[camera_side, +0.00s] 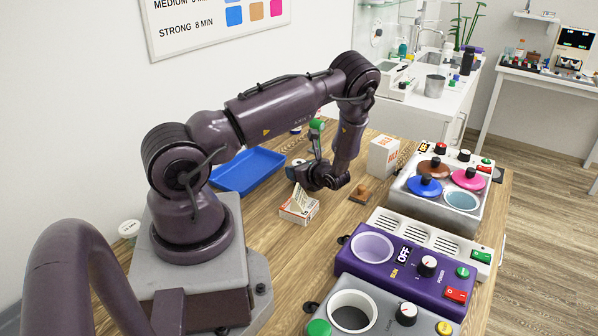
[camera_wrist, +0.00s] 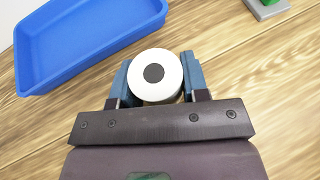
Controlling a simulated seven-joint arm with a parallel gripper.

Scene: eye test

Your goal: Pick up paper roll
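The paper roll (camera_wrist: 140,79) is white with a dark round core and sits between the two blue fingers of my gripper (camera_wrist: 157,75) in the wrist view. One finger is close against each side of it, and I see no clear gap. I cannot tell whether the fingers press on it or only stand around it. In the side view my gripper (camera_side: 296,170) is low over the wooden table, just right of the blue tray. The roll shows there only as a small whitish patch (camera_side: 298,161), partly hidden.
The blue tray (camera_side: 246,170) lies left of my gripper and is empty. An open small box (camera_side: 298,210) stands in front, a wooden stamp-like block (camera_side: 361,194) and a white box (camera_side: 383,156) to the right. Machines with knobs, including a purple one (camera_side: 398,292), fill the right side.

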